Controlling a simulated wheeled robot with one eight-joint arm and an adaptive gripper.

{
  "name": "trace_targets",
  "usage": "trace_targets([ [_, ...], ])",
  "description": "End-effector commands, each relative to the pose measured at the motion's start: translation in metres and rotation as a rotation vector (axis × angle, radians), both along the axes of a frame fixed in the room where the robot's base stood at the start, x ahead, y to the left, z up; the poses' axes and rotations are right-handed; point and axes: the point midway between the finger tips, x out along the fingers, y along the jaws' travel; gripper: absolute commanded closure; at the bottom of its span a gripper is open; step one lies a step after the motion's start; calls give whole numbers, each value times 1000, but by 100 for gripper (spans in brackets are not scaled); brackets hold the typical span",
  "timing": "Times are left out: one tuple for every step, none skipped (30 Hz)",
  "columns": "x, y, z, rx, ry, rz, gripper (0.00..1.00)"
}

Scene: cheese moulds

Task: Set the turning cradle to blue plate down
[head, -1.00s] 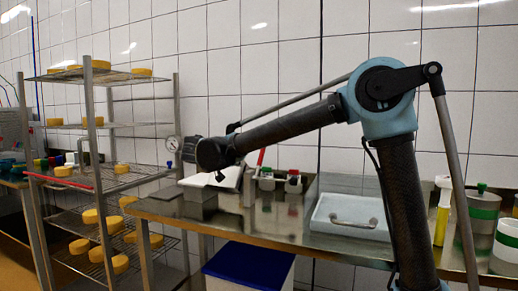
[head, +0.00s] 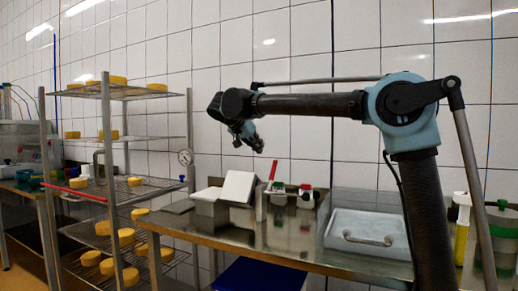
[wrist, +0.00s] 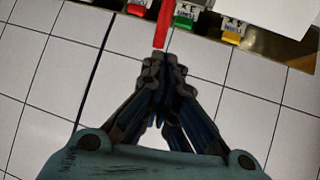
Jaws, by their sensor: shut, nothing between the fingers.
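In the head view my gripper (head: 253,142) hangs in the air above the steel table, with clear space below it. Its fingers are together and empty; they also show in the wrist view (wrist: 165,62). Below it stands what appears to be the turning cradle, with a tilted white plate (head: 238,187) beside a grey block (head: 208,203). A red handle (head: 272,171) stands upright just right of the plate. In the wrist view a red bar (wrist: 163,22) lies beyond the fingertips, apparently the same handle. I cannot make out a blue plate on the cradle.
Small items with green and red tops (head: 292,192) stand close right of the handle. A pale lidded tray (head: 370,232) is further right. A wire rack (head: 110,90) with yellow cheeses is at left. A blue-topped bin (head: 262,275) sits below the table edge.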

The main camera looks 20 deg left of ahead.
Motion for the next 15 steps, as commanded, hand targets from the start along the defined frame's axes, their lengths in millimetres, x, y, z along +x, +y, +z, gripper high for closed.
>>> trace_targets([
  [8,-4,-6,0,0,-4,100],
  [12,-5,-9,0,0,-4,100],
  [17,-6,-13,0,0,-3,100],
  [21,-8,-16,0,0,-3,100],
  [26,-9,-19,0,0,-3,100],
  [31,-11,-24,0,0,-3,100],
  [35,-12,-27,0,0,-2,100],
  [39,-14,-30,0,0,-2,100],
  [44,-15,-34,0,0,-3,100],
  [48,-17,-37,0,-1,-3,100],
  [52,-18,-40,0,-1,-3,100],
  [56,-19,-44,0,-1,-3,100],
  [60,-21,-46,0,-1,-3,100],
  [63,-22,-48,-1,-1,-2,100],
  [67,-23,-51,-1,-1,-2,100],
])
